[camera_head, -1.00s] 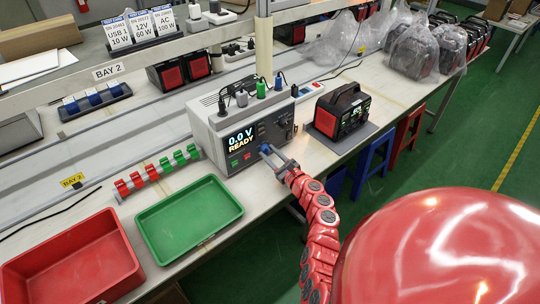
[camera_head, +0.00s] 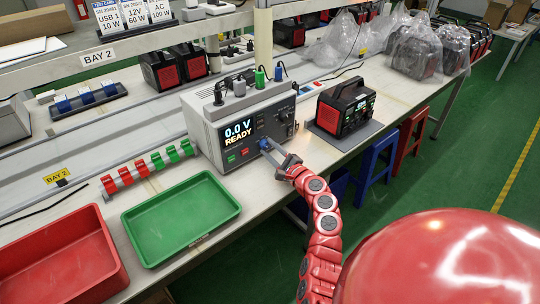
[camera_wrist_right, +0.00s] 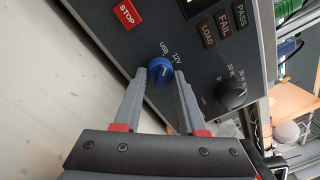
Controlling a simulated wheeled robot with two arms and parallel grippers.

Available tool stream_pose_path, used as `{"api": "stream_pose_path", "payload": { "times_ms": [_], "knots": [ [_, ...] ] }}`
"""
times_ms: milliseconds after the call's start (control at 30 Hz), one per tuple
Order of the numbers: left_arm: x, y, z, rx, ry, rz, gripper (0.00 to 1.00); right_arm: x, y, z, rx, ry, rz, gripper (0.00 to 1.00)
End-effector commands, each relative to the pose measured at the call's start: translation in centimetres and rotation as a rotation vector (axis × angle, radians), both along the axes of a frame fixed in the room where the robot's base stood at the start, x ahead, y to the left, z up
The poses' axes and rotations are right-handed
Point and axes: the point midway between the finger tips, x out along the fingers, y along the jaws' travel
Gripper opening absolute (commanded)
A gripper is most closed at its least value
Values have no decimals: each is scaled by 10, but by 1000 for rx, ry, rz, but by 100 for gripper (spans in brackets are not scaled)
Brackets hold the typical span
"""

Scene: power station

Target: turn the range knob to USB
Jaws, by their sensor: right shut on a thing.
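The tester (camera_head: 205,120) is a grey box on the bench whose screen reads 0.0 V READY. Its blue range knob (camera_wrist_right: 160,71) is low on the front panel, with USB and 12V labels printed beside it in the wrist view. I cannot tell clearly which label the knob points at. The knob also shows small in the head view (camera_head: 265,144). My right gripper (camera_wrist_right: 161,76) is shut on the knob, one finger on each side. It also shows in the head view (camera_head: 272,149). My left gripper is not in view.
A black dial (camera_wrist_right: 231,94) and PASS, FAIL and LOAD buttons are beside the knob; a red STOP button (camera_wrist_right: 127,14) is above left. A black-and-red power station (camera_head: 344,106) stands right of the tester. Green (camera_head: 181,215) and red (camera_head: 62,270) trays are at left.

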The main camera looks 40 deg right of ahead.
Motion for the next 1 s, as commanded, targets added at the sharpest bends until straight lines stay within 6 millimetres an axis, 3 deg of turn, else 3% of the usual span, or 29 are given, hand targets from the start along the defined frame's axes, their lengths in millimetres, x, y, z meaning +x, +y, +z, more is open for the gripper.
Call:
{"api": "stream_pose_path", "payload": {
  "times_ms": [633, 667, 700, 833, 1000],
  "knots": [
    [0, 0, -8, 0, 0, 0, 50, 0, 0, -1, -59, -2, 1, 0],
    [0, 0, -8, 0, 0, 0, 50, 0, 0, -1, -59, -2, 1, 42],
    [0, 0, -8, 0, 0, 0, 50, 0, 0, -1, -59, -2, 1, 49],
    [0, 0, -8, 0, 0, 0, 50, 0, 0, 0, -58, -3, 1, 70],
    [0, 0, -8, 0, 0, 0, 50, 0, 0, 0, -58, -3, 1, 70]
  ]
}}
